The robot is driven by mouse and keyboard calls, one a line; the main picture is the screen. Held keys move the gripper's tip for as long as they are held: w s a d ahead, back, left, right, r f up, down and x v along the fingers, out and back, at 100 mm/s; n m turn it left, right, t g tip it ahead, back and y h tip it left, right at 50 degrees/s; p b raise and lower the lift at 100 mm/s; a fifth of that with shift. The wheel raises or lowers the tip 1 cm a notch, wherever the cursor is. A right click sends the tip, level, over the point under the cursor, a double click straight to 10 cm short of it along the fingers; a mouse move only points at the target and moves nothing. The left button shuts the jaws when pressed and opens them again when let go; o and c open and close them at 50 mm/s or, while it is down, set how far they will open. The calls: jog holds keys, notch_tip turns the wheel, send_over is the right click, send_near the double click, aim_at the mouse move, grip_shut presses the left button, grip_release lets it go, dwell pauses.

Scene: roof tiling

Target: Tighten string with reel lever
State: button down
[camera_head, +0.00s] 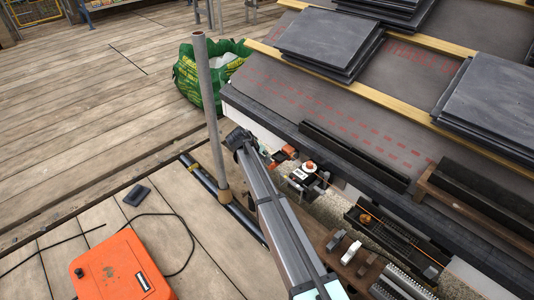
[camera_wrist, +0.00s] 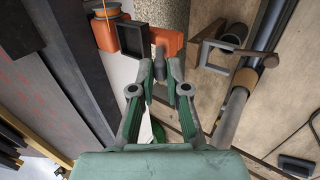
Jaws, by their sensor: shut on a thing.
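The string reel (camera_head: 309,168), with a pale round top and orange sides, sits on the wall beside the roof edge. It also shows at the top left of the wrist view, as an orange drum (camera_wrist: 104,12). A black open box shape (camera_wrist: 133,40) and an orange-red block (camera_wrist: 168,40) lie just right of it. My gripper (camera_wrist: 160,68) has its fingertips close together at the block, shut on a small dark piece that looks like the reel lever (camera_wrist: 160,62). The fingers mostly hide this piece. In the head view my arm covers much of the contact.
Stacked dark slates (camera_head: 330,40) lie on the roof among wooden battens. A scaffold pole (camera_head: 208,110) stands left of my arm. A green bag (camera_head: 188,75) and an orange case (camera_head: 122,268) are on the boards. A tray with orange string (camera_head: 395,230) lies right of the reel.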

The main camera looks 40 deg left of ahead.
jog(key=f+t+b, duration=0.1)
jog(key=t+b, duration=0.1)
jog(key=t, duration=0.1)
jog(key=s+f+t+b, duration=0.1)
jog(key=f+t+b, duration=0.1)
jog(key=t+b, duration=0.1)
jog(key=s+f+t+h+b, duration=0.1)
jog(key=f+t+b, duration=0.1)
jog(key=t+b, duration=0.1)
jog(key=shift+s+a+t, duration=0.2)
jog(key=shift+t, duration=0.7)
jog(key=shift+b, duration=0.3)
jog(key=c, duration=1.2)
grip_release()
jog(key=shift+o, duration=0.2)
jog(key=shift+d, duration=0.1)
